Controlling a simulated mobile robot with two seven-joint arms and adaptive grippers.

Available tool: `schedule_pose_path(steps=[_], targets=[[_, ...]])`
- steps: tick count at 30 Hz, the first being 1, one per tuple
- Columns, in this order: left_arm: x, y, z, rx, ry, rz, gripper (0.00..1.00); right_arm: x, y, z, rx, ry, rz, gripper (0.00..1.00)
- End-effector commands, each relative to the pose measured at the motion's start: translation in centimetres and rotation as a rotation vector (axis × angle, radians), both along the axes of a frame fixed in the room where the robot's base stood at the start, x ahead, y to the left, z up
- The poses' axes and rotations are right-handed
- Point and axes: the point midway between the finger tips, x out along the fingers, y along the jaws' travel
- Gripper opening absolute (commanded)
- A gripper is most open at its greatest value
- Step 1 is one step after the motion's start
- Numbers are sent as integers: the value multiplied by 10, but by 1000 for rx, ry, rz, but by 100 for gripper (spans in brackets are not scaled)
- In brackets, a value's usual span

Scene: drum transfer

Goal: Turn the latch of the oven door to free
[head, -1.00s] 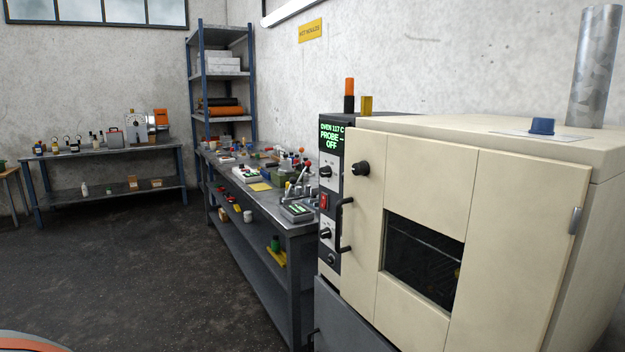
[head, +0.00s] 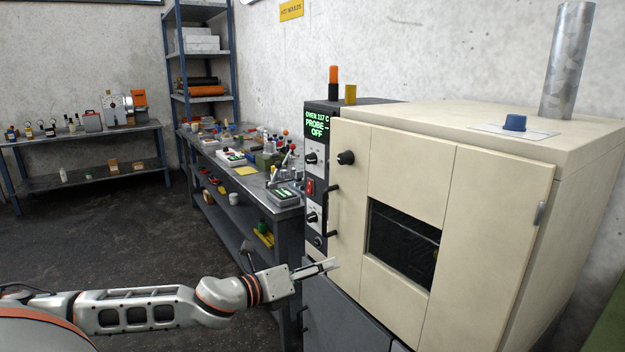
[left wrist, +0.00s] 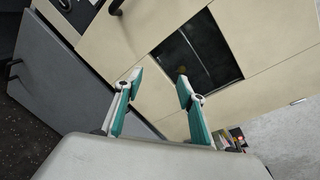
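The cream oven door (head: 405,168) is closed in the head view, with a dark window (head: 403,246). A black round knob, which looks like the latch (head: 346,158), sits at the door's upper left. A black bar handle (head: 331,210) stands below it. My left gripper (head: 334,264) is in front of the door's lower left, below the handle and apart from the knob. In the left wrist view its two fingers (left wrist: 158,84) are spread with nothing between them, facing the door and window. My right gripper is in neither view.
A grey cabinet (head: 340,315) is under the oven. A workbench (head: 240,175) with small tools runs along the wall to the left. The floor (head: 120,225) in front is clear.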

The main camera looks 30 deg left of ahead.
Motion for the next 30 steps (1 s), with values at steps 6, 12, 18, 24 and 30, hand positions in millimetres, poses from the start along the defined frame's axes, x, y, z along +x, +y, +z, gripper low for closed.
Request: schedule_pose_path(steps=[6,12,18,24,30], targets=[[12,51,129,516,-232,-10,39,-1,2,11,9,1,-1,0],[7,78,194,796,-336,13,39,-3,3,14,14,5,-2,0],[7,85,210,864,-359,24,39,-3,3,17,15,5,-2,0],[18,84,212,856,-359,28,39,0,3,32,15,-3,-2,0],[37,78,213,853,-359,25,39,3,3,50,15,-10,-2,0]])
